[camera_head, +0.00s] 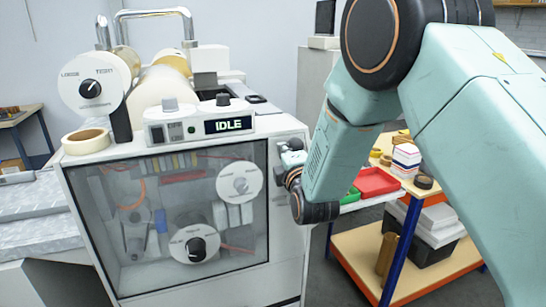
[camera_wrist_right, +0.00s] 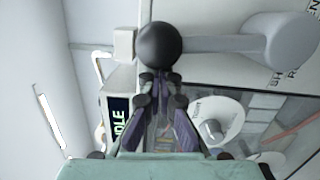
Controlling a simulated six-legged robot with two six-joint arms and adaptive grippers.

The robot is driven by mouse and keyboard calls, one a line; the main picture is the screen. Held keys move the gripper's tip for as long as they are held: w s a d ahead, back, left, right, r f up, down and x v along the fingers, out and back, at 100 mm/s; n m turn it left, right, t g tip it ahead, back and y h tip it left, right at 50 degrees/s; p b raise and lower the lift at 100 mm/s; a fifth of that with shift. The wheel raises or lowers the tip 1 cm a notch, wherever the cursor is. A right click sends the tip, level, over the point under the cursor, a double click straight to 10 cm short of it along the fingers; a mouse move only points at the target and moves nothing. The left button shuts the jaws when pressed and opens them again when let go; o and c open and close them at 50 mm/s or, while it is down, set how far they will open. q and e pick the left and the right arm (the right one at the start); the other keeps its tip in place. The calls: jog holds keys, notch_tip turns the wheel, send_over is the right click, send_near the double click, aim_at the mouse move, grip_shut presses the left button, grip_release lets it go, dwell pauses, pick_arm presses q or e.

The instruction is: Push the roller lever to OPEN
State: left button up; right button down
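The roller lever shows in the right wrist view as a black ball knob (camera_wrist_right: 163,45) on a grey arm (camera_wrist_right: 220,44), which runs right to a rounded grey hub (camera_wrist_right: 290,42) on a pale panel. Lettering beside the hub is only partly legible. My right gripper (camera_wrist_right: 160,76) points at the knob, its fingers drawn close together with nothing seen between them. The fingertips are at the knob's lower edge; I cannot tell whether they touch. In the head view the right gripper (camera_head: 291,166) is at the machine's right side, where the lever is not clearly visible. My left gripper is out of view.
The white machine (camera_head: 286,220) has a glass front and a display (camera_head: 228,125) reading IDLE. A tape roll (camera_head: 86,141) lies on its top left. At right, a wooden-topped trolley (camera_head: 372,245) holds red and green trays (camera_head: 375,182), close behind my right arm.

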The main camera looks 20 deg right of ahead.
jog(key=d+m, duration=0.4)
jog(key=d, duration=0.1)
jog(key=d+r+m+g, duration=0.1)
jog(key=d+m, duration=0.1)
jog(key=d, duration=0.1)
jog(key=shift+w+m+p, duration=0.15)
jog(key=shift+m+p, duration=0.15)
jog(key=shift+p, duration=0.05)
jog(key=shift+d+f+m+y, duration=0.2)
jog(key=shift+d+m, duration=0.3)
jog(key=shift+d+f+m+y, duration=0.2)
jog(key=shift+d+m, duration=0.3)
